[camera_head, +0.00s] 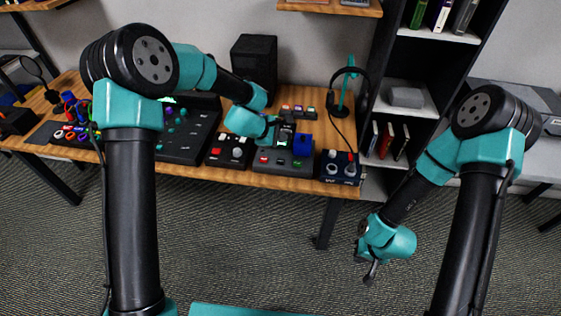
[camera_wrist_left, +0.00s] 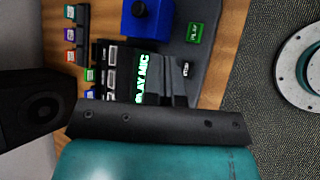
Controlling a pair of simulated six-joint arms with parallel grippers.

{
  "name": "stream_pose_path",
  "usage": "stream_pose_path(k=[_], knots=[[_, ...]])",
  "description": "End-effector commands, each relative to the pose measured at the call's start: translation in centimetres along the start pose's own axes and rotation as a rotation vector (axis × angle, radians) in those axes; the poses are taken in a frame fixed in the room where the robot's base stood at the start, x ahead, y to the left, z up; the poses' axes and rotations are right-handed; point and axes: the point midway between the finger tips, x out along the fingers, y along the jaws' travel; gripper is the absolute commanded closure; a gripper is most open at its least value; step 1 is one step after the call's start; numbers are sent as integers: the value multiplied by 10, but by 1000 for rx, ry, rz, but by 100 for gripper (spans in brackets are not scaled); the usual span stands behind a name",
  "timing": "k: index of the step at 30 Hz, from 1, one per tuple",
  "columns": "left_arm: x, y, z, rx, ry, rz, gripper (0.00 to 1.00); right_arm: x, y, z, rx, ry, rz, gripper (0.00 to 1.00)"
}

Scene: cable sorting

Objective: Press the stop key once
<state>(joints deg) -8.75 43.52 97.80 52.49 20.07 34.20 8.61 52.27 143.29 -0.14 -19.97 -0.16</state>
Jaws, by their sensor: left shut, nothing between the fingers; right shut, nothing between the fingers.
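The grey control panel (camera_head: 283,168) lies near the desk's front edge. It has a small red key (camera_head: 264,159) at its left front, which may be the stop key; its label is too small to read. In the left wrist view, the panel shows a green key marked PLAY (camera_wrist_left: 194,33) and a lit screen reading PLAY MIC (camera_wrist_left: 143,76). My right gripper (camera_head: 370,275) hangs shut and empty, off the desk.
A blue box (camera_head: 303,143) stands on the panel's right part. A box with a red button and knobs (camera_head: 228,151) sits left of the panel, and a dark knob box (camera_head: 340,167) sits right. A speaker (camera_head: 254,62) and a headphone stand (camera_head: 346,88) stand behind.

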Motion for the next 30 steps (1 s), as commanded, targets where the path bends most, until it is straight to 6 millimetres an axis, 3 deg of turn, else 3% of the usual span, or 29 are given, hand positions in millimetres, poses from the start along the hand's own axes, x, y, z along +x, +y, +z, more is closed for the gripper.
stream_pose_path(k=[16,30], knots=[[5,-4,-4,-3,-1,0,100,0,0,0,0,0,0,100],[41,-30,-29,-3,-1,-2,100,0,0,0,0,0,0,100]])
